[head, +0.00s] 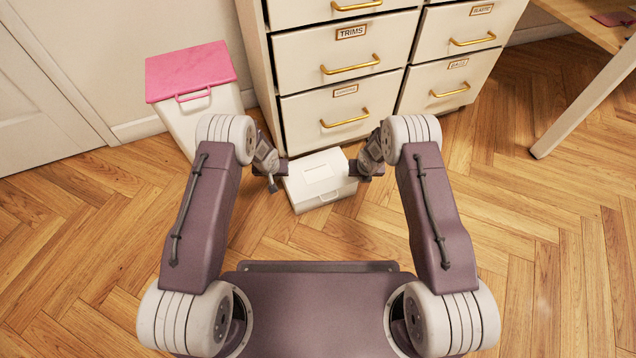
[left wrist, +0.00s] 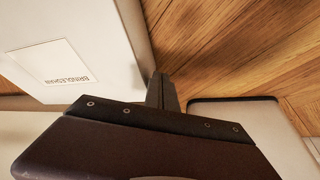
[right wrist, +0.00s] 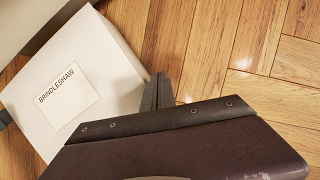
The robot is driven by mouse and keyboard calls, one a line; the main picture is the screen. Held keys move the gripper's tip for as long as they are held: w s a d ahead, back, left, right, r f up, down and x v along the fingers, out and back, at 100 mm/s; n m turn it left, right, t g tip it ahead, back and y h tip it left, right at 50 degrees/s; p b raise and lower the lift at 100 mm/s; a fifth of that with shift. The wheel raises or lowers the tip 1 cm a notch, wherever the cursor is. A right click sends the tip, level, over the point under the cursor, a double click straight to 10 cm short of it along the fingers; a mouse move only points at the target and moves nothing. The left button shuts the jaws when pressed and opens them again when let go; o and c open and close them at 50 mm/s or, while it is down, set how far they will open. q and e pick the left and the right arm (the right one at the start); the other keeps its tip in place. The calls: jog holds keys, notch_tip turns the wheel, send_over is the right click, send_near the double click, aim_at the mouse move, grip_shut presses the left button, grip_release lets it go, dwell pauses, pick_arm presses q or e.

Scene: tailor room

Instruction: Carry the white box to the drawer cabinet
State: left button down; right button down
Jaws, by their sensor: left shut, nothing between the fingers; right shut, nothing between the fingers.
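The white box (head: 322,186) with a pale label on its lid is in front of the drawer cabinet (head: 340,52), close to its lowest drawers. My left gripper (head: 277,174) is shut and empty at the box's left side. My right gripper (head: 359,168) is shut and empty at its right side. The box also shows in the left wrist view (left wrist: 105,35) and in the right wrist view (right wrist: 105,75), its lid lettered BRINDLESHAW. The shut fingers lie close beside it in both. I cannot tell whether they press on it, or whether it rests on the floor.
A white bin with a pink lid (head: 190,72) stands left of the cabinet, near my left arm. A table leg (head: 585,105) stands at the right. The herringbone wood floor (head: 545,240) is clear on the right, and also at the lower left.

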pick_arm(q)
jog(key=shift+d, duration=0.45)
pick_arm(e)
jog(key=shift+a, duration=0.4)
pick_arm(q)
jog(key=shift+r, duration=0.1)
pick_arm(e)
jog(key=shift+r, duration=0.15)
